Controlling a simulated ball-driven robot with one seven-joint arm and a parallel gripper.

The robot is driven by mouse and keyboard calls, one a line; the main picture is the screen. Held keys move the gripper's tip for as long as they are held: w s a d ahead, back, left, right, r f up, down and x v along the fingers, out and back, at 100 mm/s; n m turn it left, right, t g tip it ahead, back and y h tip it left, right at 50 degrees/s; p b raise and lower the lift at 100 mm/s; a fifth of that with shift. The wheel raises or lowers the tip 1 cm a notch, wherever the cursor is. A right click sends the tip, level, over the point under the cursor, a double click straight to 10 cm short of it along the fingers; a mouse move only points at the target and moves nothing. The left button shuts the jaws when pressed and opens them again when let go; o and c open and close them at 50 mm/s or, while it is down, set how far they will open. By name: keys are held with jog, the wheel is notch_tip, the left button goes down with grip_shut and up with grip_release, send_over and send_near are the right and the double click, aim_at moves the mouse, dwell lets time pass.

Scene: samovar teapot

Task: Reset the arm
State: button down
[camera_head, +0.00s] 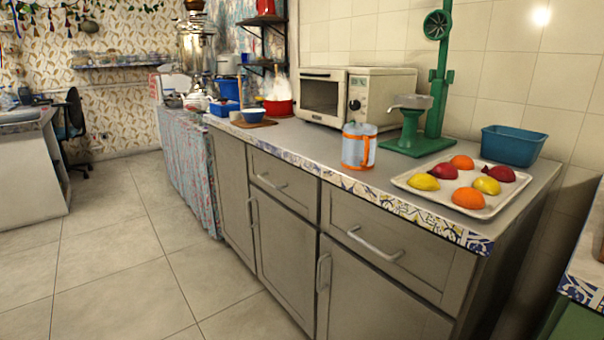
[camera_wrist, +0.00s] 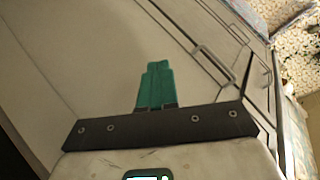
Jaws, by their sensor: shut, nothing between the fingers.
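My gripper (camera_wrist: 157,68) shows in the wrist view, its green fingers together and nothing between them. My gripper and arm do not show in the head view.
The counter (camera_head: 290,140) carries a microwave (camera_head: 322,97), an orange-and-clear jug (camera_head: 358,146), a green juicer press (camera_head: 410,130), a fruit tray (camera_head: 410,187) and a blue bin (camera_head: 513,146). The tiled floor (camera_head: 110,240) at left is open. A dark chair (camera_head: 75,120) stands further back.

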jog(key=s+d+f+n+g+h, duration=0.1)
jog(key=s+d+f+n+g, duration=0.2)
jog(key=s, duration=0.8)
jog(key=s+d+f+g+h, duration=0.1)
jog(key=s+d+g, duration=0.3)
jog(key=s, duration=0.7)
jog(key=s+d+r+n+g+h, duration=0.1)
jog(key=s+d+r+g, duration=0.1)
jog(key=s, duration=0.8)
jog(key=s+d+r+g+h, duration=0.1)
jog(key=s+d+r, duration=0.1)
jog(key=s, duration=0.7)
notch_tip(320, 180, up, 29)
jog(key=p, duration=2.8)
jog(key=shift+s+a+p, duration=0.15)
jog(key=shift+s+p, duration=0.15)
jog(key=shift+p, duration=0.1)
